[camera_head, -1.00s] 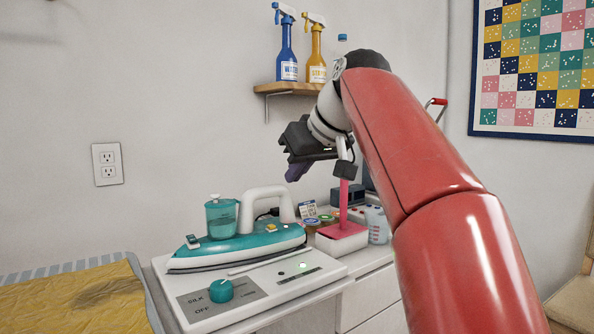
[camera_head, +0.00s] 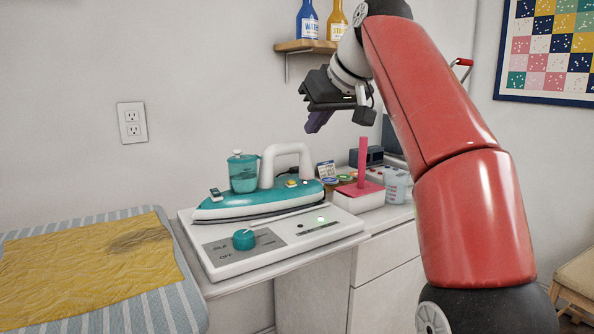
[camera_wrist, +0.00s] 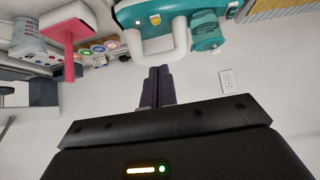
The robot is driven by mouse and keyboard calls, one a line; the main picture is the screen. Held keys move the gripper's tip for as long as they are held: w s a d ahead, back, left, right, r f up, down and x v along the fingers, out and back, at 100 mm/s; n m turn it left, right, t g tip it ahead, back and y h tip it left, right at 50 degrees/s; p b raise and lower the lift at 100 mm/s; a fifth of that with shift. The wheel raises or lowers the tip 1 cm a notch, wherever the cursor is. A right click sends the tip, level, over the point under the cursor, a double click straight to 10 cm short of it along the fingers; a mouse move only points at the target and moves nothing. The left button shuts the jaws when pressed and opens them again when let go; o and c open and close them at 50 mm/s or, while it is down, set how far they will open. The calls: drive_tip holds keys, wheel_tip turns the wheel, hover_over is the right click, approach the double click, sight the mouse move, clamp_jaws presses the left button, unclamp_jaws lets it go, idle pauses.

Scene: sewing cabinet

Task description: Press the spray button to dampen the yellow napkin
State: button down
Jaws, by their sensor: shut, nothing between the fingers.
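The teal and white iron (camera_head: 262,200) rests on a white base with a teal dial (camera_head: 244,239). A small yellow button (camera_head: 291,183) and a pale button (camera_head: 305,182) sit on its top near the handle; both buttons also show in the wrist view, the yellow one here (camera_wrist: 155,19). I cannot tell which is the spray button. The wrinkled yellow napkin (camera_head: 70,270) lies flat at the left with a dark patch near its far right corner. My gripper (camera_head: 314,126) is shut and empty, above and apart from the iron; its fingers (camera_wrist: 157,72) touch nothing.
The napkin lies on a striped ironing board (camera_head: 165,305). Right of the iron stand a pink-and-white box with a pink post (camera_head: 361,165) and a measuring cup (camera_head: 396,185). A shelf (camera_head: 305,45) with blue and yellow bottles hangs above. The air between gripper and iron is clear.

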idle(0.3)
drive_tip(key=b, duration=0.2)
hover_over(296, 196)
wheel_tip(296, 196, down, 10)
drive_tip(key=shift+r, duration=0.15)
drive_tip(key=shift+f, duration=0.7)
